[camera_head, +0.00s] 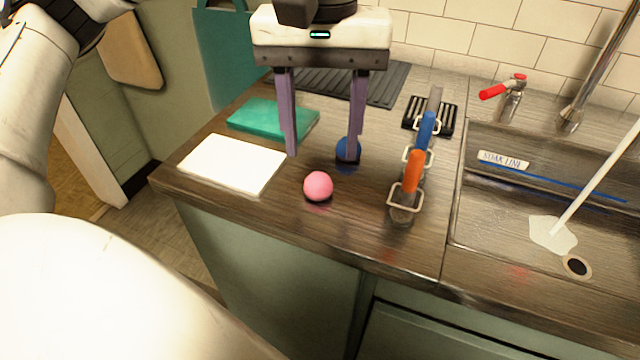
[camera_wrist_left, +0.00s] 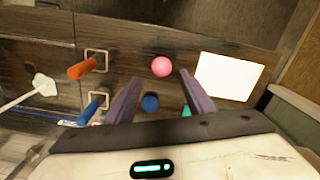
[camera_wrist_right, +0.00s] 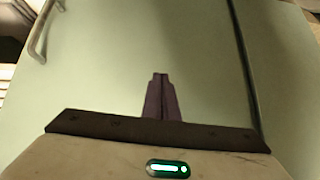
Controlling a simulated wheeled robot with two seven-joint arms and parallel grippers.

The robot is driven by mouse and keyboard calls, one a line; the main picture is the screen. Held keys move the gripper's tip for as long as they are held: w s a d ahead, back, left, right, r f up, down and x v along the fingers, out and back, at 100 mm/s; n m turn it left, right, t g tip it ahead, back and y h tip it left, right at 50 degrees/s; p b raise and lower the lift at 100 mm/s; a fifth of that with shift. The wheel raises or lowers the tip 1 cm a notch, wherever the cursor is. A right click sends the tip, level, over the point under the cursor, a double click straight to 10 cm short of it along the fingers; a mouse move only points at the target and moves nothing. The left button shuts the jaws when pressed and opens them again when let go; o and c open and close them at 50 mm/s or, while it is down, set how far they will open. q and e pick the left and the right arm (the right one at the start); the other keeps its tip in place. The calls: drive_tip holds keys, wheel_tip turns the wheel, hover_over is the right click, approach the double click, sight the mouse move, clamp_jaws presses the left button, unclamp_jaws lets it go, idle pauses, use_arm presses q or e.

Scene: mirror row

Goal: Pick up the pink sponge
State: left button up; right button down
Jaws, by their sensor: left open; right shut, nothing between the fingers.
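The pink sponge (camera_head: 318,186) is a round ball on the wooden counter near its front edge. It also shows in the left wrist view (camera_wrist_left: 162,67), ahead of the fingers. My left gripper (camera_head: 320,158) points down over the counter behind the sponge, with its two purple fingers spread wide; in the left wrist view (camera_wrist_left: 152,90) nothing is held between them. A blue ball (camera_head: 348,150) sits by the right finger, partly covered by it in the head view. My right gripper (camera_wrist_right: 161,76) is shut and empty, facing a pale green cabinet front (camera_wrist_right: 205,60).
A white sheet (camera_head: 233,163) and a green cloth (camera_head: 272,118) lie left of the sponge. A holder with orange (camera_head: 413,172) and blue (camera_head: 427,128) handles stands to the right, before the sink (camera_head: 500,215). A dark ribbed mat (camera_head: 385,85) lies behind.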

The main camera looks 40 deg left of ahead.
sight(318, 179)
use_arm(q)
drive_tip(key=f, duration=0.6)
drive_tip(key=shift+s+a+b, duration=0.1)
drive_tip(key=shift+s+b, duration=0.1)
drive_tip(key=shift+b, duration=0.15)
drive_tip(key=c, duration=1.1)
